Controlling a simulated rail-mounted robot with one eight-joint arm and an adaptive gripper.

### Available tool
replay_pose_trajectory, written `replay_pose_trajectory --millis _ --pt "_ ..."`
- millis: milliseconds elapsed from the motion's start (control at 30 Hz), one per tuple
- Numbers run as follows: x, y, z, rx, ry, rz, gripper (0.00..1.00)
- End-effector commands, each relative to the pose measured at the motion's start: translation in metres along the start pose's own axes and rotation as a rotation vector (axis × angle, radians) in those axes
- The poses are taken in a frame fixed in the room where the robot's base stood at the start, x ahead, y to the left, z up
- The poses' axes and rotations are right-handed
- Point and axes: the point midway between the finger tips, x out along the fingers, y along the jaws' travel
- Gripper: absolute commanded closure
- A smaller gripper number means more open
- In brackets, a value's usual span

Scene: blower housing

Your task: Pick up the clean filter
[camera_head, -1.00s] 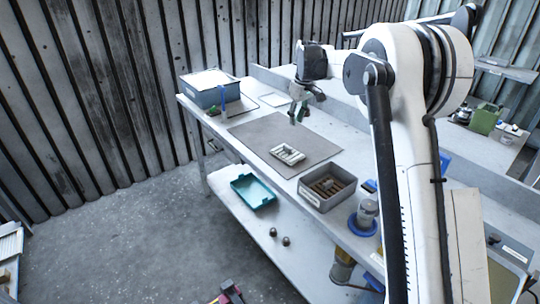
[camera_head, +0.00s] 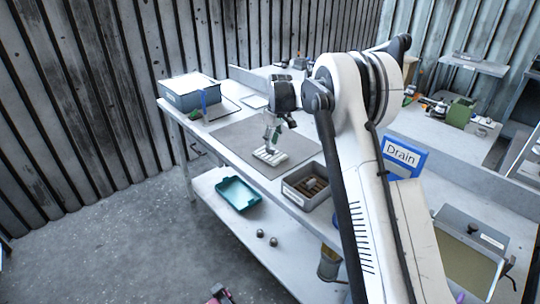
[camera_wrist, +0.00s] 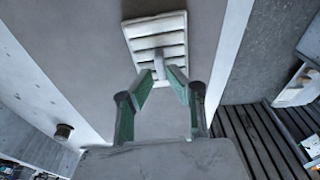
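A white slatted filter (camera_wrist: 157,38) lies flat on the grey mat on the bench. It also shows in the head view (camera_head: 270,156). I cannot tell from its look whether it is the clean one. A small grey upright tab (camera_wrist: 159,66) stands at its middle. My gripper (camera_wrist: 160,73) points down at the filter, with green-sided fingers on either side of the tab. The fingers look a little apart from the tab, though contact is hard to judge. In the head view my gripper (camera_head: 270,149) is right above the filter and hides part of it.
A grey bin (camera_head: 306,186) with brownish parts stands at the mat's near right corner. A blue-grey box (camera_head: 190,99) with a white top is at the bench's far left. A teal tray (camera_head: 238,193) is on the lower shelf. The mat (camera_head: 225,135) around the filter is bare.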

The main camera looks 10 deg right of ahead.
Motion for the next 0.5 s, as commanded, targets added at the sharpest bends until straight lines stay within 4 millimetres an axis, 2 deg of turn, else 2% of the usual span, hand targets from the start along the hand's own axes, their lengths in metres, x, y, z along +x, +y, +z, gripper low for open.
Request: replay_pose_trajectory --millis 233,500 --pt "0.034 -0.001 -0.003 -0.001 0.000 0.000 0.84" --pt "0.040 -0.001 -0.003 0.000 0.000 0.000 0.84"
